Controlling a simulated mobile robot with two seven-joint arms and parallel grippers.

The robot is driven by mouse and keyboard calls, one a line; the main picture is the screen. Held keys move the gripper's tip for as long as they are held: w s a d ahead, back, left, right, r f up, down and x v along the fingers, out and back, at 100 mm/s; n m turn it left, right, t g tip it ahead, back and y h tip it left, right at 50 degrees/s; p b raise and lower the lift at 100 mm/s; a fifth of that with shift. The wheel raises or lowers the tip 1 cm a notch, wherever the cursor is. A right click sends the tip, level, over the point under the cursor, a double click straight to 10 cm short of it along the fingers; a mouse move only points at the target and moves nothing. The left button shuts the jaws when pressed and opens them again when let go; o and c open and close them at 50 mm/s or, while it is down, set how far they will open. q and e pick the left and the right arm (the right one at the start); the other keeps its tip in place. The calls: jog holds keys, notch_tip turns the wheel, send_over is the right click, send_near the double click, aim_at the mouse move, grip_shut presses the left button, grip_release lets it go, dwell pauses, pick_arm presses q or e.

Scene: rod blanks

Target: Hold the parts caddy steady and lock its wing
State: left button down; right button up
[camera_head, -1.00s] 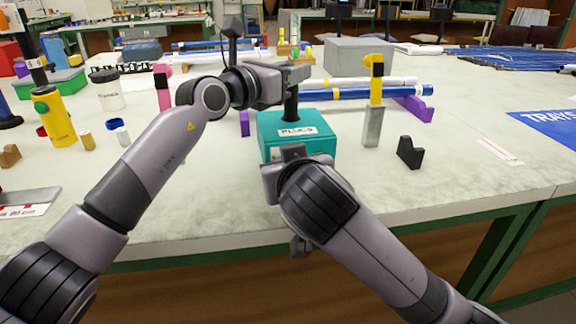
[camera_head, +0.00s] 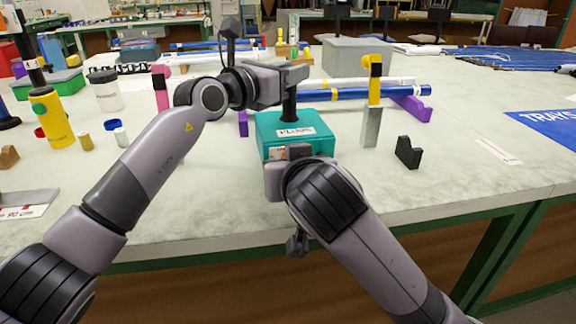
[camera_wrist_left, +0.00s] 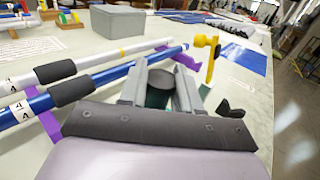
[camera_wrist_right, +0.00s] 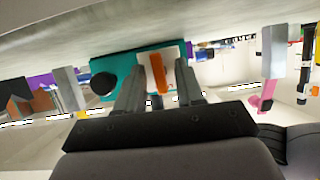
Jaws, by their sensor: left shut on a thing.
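The teal parts caddy (camera_head: 273,135) stands on the bench with a label on its top and a dark upright handle (camera_head: 289,107). My left gripper (camera_head: 291,76) is shut on the handle from above; the left wrist view shows the handle's round dark end (camera_wrist_left: 160,80) between the fingers. An orange wing (camera_wrist_right: 158,72) on a pale plate (camera_wrist_right: 146,63) is on the caddy's side, seen in the upside-down right wrist view. My right gripper (camera_wrist_right: 158,82) is open, its fingers apart on either side of the wing in that view. Contact with the wing cannot be told.
A grey upright block with a yellow-topped piece (camera_head: 372,110) and a black notched block (camera_head: 408,152) stand right of the caddy. Blue and white rods (camera_head: 360,92) lie behind it on purple supports. A yellow bottle (camera_head: 52,118) stands left.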

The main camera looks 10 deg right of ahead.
jog(key=v, duration=1.2)
pick_arm(q)
jog(key=c, duration=0.7)
grip_release()
jog(key=shift+r, duration=0.1)
